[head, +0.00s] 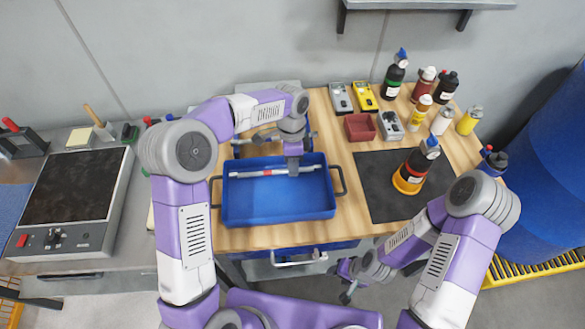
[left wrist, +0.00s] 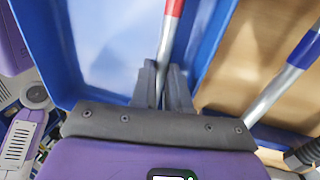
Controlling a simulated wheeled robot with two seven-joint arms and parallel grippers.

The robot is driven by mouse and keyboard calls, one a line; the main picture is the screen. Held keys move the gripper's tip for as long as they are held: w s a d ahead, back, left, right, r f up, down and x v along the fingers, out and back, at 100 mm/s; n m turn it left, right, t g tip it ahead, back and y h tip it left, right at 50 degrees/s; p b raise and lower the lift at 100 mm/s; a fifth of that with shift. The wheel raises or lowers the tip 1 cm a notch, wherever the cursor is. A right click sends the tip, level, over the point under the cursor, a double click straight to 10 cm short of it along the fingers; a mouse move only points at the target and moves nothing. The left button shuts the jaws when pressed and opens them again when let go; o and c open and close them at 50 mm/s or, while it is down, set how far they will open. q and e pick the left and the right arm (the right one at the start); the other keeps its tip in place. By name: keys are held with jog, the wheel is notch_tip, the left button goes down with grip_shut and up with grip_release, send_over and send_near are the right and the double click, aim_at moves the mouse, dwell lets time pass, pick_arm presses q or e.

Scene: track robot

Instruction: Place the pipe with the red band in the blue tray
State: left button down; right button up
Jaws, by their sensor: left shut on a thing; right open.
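The pipe with the red band (head: 245,174) is a thin silver tube lying across the far half of the blue tray (head: 278,213) as seen in the head view. My left gripper (head: 293,170) is shut on this pipe, to the right of its red band. The left wrist view shows the pipe (left wrist: 168,45) between the fingers (left wrist: 162,85), with the tray's pale blue floor behind it. I cannot tell whether the pipe touches the tray floor. My right gripper (head: 347,284) is open and empty, low in front of the bench.
Another silver pipe with a blue band (left wrist: 285,80) shows in the left wrist view outside the tray. A dark mat (head: 385,205) with a bottle in an orange ring (head: 408,178) lies right of the tray. A red bin (head: 360,127) and several bottles stand behind it. A hotplate (head: 75,185) is left.

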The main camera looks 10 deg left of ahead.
pick_arm(q)
jog(key=shift+f, duration=0.4)
jog(key=shift+f, duration=0.15)
jog(key=c, duration=1.4)
grip_release()
jog(key=shift+f, duration=0.1)
notch_tip(320, 180, up, 12)
jog(key=w+p, duration=0.2)
jog(key=p, duration=0.2)
jog(key=shift+w+a, duration=0.15)
jog(key=shift+a, duration=0.15)
